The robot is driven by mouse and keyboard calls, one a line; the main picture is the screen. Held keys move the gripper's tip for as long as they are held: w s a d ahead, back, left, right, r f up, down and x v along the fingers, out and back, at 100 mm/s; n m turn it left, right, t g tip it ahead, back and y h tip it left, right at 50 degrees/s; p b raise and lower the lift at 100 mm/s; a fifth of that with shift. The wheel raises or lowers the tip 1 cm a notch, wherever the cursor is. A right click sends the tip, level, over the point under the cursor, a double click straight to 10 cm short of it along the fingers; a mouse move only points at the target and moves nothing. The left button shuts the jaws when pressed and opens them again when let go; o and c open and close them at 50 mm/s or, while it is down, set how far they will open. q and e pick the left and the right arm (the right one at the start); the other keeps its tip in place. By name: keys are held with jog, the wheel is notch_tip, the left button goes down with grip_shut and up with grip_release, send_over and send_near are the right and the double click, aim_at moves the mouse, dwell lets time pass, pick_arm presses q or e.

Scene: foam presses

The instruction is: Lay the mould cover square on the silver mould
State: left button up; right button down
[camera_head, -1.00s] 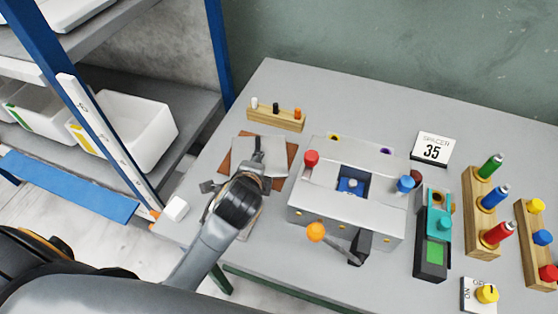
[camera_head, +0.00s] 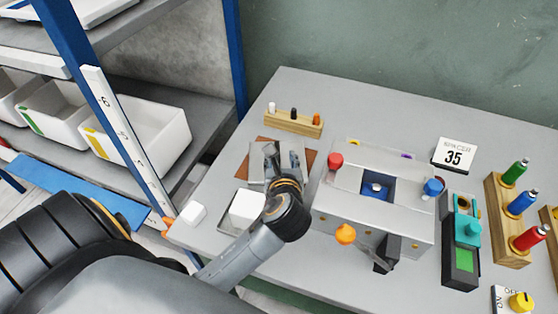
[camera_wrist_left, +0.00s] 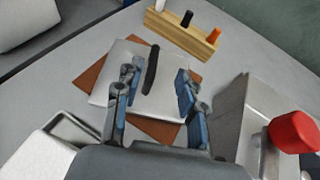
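The mould cover looks to be the flat silver plate (camera_head: 257,174) with an upright black handle (camera_wrist_left: 152,68). The plate lies turned on a brown mat (camera_head: 307,160) and also shows in the left wrist view (camera_wrist_left: 115,88). My left gripper (camera_head: 284,160) is over the plate. In the left wrist view its fingers (camera_wrist_left: 156,97) are spread, one on each side of the handle, apart from it. My right gripper is not in view.
A silver press block (camera_head: 335,200) with red and blue knobs and an orange-knobbed lever stands close right of my gripper. A wooden peg rack (camera_head: 293,123) is behind the plate. A small white cube (camera_head: 192,213) lies at the table's left edge. Shelving with white bins (camera_head: 150,130) stands left.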

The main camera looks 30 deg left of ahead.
pick_arm(q)
jog(key=x, duration=0.2)
jog(key=shift+w+a+f, duration=0.15)
jog(key=shift+w+a, duration=0.05)
jog(key=shift+a, duration=0.05)
jog(key=x, duration=0.3)
jog(key=f+x, duration=0.1)
jog(key=x, duration=0.1)
jog(key=shift+s+a, duration=0.15)
jog(key=shift+s, duration=0.1)
jog(key=shift+r, duration=0.1)
grip_shut()
